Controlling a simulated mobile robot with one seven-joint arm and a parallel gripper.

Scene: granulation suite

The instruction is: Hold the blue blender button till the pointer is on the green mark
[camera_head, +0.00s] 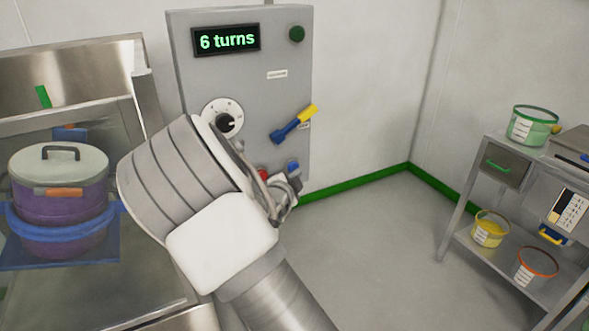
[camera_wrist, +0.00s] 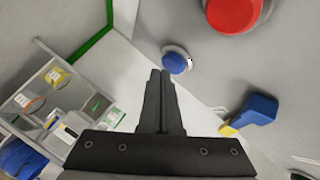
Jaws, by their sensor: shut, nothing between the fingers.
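The blue button (camera_head: 293,165) sits low on the grey control cabinet (camera_head: 240,75). In the wrist view the blue button (camera_wrist: 176,62), on a pale collar, lies just beyond and slightly right of my fingertips. My gripper (camera_head: 291,181) is shut and empty; its fingers (camera_wrist: 160,75) point at the cabinet face. I cannot tell whether they touch the button. The display (camera_head: 227,40) reads "6 turns". A green mark (camera_head: 43,96) is on the metal panel at left, above the purple lidded vessel (camera_head: 62,205). I cannot make out a pointer beside that mark.
A red button (camera_wrist: 235,12) is close beside the blue one. A blue and yellow handle (camera_head: 292,124) and a dial (camera_head: 226,122) are higher on the cabinet. A shelf rack (camera_head: 475,195) with tubs stands at right. The floor between is clear.

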